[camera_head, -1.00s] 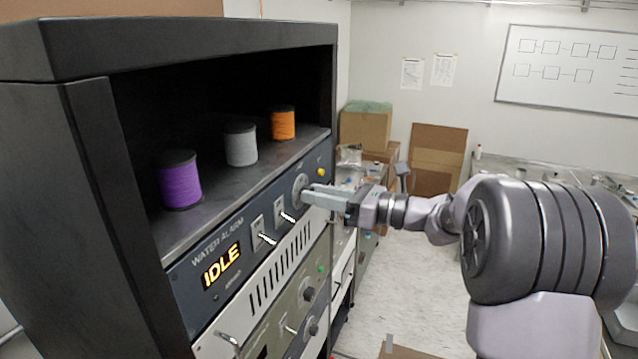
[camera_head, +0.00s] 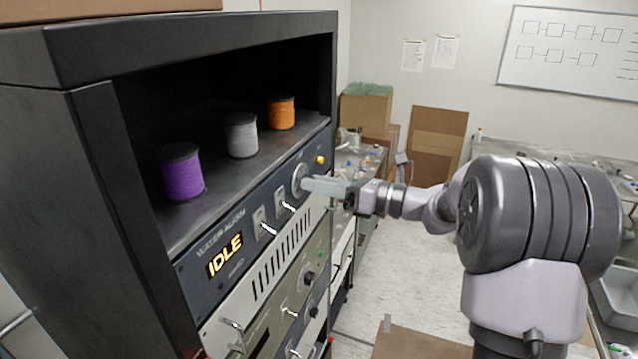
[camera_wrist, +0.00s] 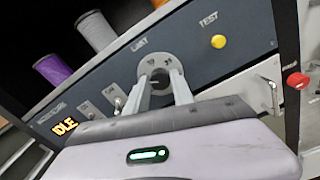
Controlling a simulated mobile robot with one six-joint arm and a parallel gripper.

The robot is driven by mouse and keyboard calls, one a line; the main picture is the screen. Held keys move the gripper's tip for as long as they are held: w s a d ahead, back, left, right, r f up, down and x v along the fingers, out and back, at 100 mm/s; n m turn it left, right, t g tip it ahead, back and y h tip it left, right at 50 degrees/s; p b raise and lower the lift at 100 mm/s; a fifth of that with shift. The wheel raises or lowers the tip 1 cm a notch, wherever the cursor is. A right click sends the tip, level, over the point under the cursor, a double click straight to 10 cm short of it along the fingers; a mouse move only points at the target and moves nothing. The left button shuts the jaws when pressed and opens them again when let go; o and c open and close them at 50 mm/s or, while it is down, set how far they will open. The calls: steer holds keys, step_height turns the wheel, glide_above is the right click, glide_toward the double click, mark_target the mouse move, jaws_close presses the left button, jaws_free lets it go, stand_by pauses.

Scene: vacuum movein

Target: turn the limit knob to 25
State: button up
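The limit knob sits at the centre of a round grey dial (camera_wrist: 158,66) below the word LIMIT on the dark blue panel; the dial also shows in the head view (camera_head: 300,178). My gripper (camera_wrist: 160,80) is at the dial, with its two fingers apart, one on each side of the knob. A dark gap shows between the fingers, and I cannot tell whether they touch the knob. In the head view my gripper (camera_head: 306,184) reaches the dial from the right and partly covers it. The knob's pointer and the scale numbers are not readable.
A yellow TEST button (camera_wrist: 218,41) is right of the dial. Toggle switches (camera_head: 265,228) and a lit IDLE display (camera_head: 225,256) are to the left. Purple (camera_head: 182,174), grey (camera_head: 241,136) and orange (camera_head: 281,113) spools stand on the shelf above. A red knob (camera_wrist: 298,80) is at the right.

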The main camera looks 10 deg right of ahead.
steer(key=o, duration=0.4)
steer(key=b+v, duration=0.5)
steer(key=v, duration=1.2)
steer(key=shift+s+d, duration=0.15)
